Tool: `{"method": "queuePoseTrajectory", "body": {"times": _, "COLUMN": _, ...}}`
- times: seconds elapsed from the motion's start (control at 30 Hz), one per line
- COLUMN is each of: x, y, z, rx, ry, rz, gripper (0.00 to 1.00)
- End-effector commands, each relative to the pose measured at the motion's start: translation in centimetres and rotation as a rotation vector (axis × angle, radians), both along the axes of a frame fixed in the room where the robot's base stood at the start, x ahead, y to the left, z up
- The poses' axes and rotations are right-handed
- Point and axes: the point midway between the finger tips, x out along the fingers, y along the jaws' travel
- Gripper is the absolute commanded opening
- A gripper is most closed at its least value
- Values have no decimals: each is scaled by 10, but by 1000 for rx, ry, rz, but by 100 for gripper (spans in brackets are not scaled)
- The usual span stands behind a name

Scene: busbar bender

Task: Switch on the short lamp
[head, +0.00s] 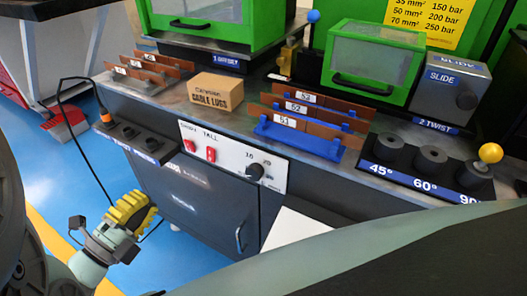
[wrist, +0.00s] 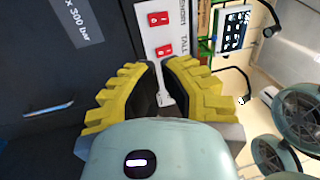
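Two red rocker switches sit side by side on the white control panel (head: 225,156) on the bench front. The right one (head: 211,154) has the label TALL above it. In the wrist view, the TALL switch (wrist: 164,50) and the other switch (wrist: 158,19) lie just beyond my fingertips. My gripper (head: 138,208), with yellow ribbed fingers, is low and left of the panel, apart from it. No lamp is clearly identifiable.
A black knob (head: 255,171) is right of the switches on the panel. A dark ledge (head: 137,137) juts out at the left of the bench front. A cabinet door with a handle (head: 239,240) is below. Blue floor is open at left.

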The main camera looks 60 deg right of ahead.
Motion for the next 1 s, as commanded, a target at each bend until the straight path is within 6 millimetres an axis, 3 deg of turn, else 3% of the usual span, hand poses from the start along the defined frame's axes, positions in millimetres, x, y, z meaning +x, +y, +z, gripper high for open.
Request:
{"method": "queuePoseTrajectory", "body": {"times": 0.23, "x": -1, "y": -17, "z": 3, "rx": -3, "ry": -1, "rz": -10, "gripper": 0}}
{"method": "queuePoseTrajectory", "body": {"times": 0.7, "x": 6, "y": -108, "z": 20, "rx": -5, "ry": -1, "rz": -8, "gripper": 0}}
{"method": "queuePoseTrajectory", "body": {"times": 1.0, "x": 9, "y": -136, "z": 24, "rx": 0, "ry": 0, "rz": -4, "gripper": 0}}
